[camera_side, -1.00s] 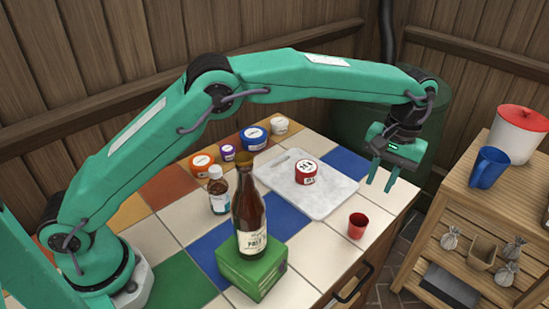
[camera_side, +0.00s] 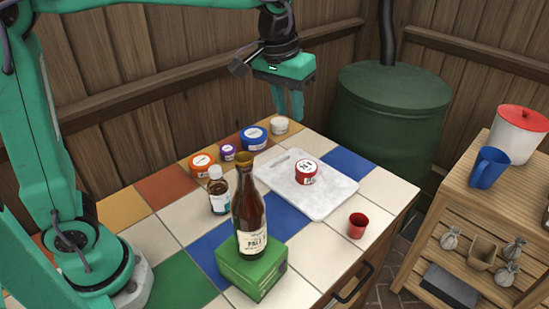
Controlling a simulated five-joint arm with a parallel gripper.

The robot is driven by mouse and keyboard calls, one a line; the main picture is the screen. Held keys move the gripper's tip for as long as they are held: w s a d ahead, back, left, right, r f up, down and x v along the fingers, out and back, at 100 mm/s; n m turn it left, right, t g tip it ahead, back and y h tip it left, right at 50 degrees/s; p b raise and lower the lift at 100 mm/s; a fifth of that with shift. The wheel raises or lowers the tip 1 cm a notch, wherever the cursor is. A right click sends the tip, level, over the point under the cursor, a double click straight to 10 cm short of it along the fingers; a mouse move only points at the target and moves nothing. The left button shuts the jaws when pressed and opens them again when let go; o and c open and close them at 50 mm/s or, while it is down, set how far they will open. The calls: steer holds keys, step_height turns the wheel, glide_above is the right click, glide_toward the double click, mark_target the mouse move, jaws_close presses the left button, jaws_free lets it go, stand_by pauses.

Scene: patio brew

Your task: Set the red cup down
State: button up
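The red cup (camera_side: 357,226) stands upright on a pale tile near the front right edge of the tiled table, just right of the white cutting board (camera_side: 331,204). My gripper (camera_side: 290,117) is up at the back of the table, above the jars and far from the cup. Its fingers point down and nearly overlap in this view, so their opening is hard to judge. I see nothing held between them.
A red-labelled jar (camera_side: 306,172) sits on the board. A brown bottle (camera_side: 249,210) stands on a green box (camera_side: 252,269), with a pill bottle (camera_side: 218,191) behind. Several jars line the back. A wooden cart (camera_side: 468,205) with a blue mug (camera_side: 489,168) stands at right.

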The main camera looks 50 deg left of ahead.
steer(key=s+a+f+t, duration=0.1)
steer(key=s+a+f, duration=0.1)
steer(key=s+a, duration=0.3)
steer(key=s+a+f+m+t, duration=0.1)
steer(key=s+a, duration=0.4)
steer(key=s, duration=0.8)
steer(key=shift+s+a+f+t+y, duration=0.25)
steer(key=shift+s+f+t+y, duration=0.1)
steer(key=shift+f+t, duration=0.45)
steer(key=shift+r, duration=0.1)
jaws_close()
steer(key=w+d+n+g, duration=0.1)
steer(key=w+d+g, duration=0.2)
steer(key=w+d, duration=1)
steer(key=w+d+f+n+g, duration=0.1)
steer(key=w+d+f, duration=0.2)
steer(key=d+f, duration=0.3)
steer(key=w+d+f+n+g, duration=0.1)
steer(key=w+d+f, duration=0.3)
steer(key=d+f, duration=0.3)
steer(key=shift+d+g, duration=0.3)
steer(key=shift+d, duration=0.95)
